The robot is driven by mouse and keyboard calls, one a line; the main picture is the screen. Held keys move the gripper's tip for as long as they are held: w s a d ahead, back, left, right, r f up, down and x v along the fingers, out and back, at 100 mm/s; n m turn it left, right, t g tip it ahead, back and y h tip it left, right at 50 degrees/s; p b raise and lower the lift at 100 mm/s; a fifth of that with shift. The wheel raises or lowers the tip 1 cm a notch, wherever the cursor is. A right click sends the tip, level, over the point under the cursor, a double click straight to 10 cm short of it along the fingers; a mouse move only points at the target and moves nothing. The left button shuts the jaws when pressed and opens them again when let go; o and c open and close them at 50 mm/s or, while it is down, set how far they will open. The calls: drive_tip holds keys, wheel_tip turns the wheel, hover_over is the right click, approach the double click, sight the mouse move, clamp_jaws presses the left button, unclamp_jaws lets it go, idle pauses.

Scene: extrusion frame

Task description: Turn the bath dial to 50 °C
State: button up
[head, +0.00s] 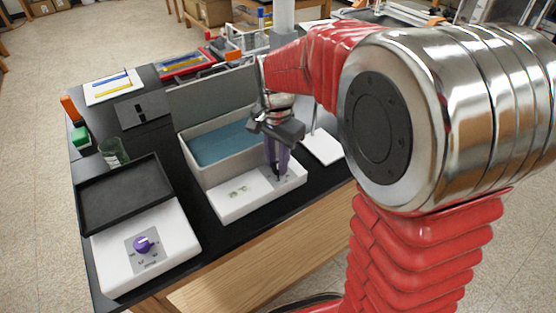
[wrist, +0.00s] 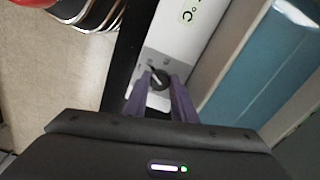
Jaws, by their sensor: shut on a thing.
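The water bath (head: 196,172) is a grey box of blue water with a white front panel, in the middle of the bench in the head view. Its dark dial (wrist: 158,79) shows in the wrist view with a light pointer line. My gripper (head: 276,176) points down at the right end of that panel. Its purple fingers are shut on the dial, one on each side, also seen in the wrist view (wrist: 160,88). The dial's setting is not readable.
A white hotplate (head: 150,250) with a black top and purple knob (head: 144,244) stands at the front left.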

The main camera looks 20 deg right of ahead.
sight(277, 164)
drive_tip(key=shift+w+r, duration=0.1)
drive_tip(key=shift+w, duration=0.1)
drive_tip(key=o, duration=1)
drive_tip(key=shift+s, duration=0.1)
drive_tip(key=shift+o, duration=0.2)
wheel_tip(277, 164, up, 14)
drive_tip(key=shift+f, duration=0.25)
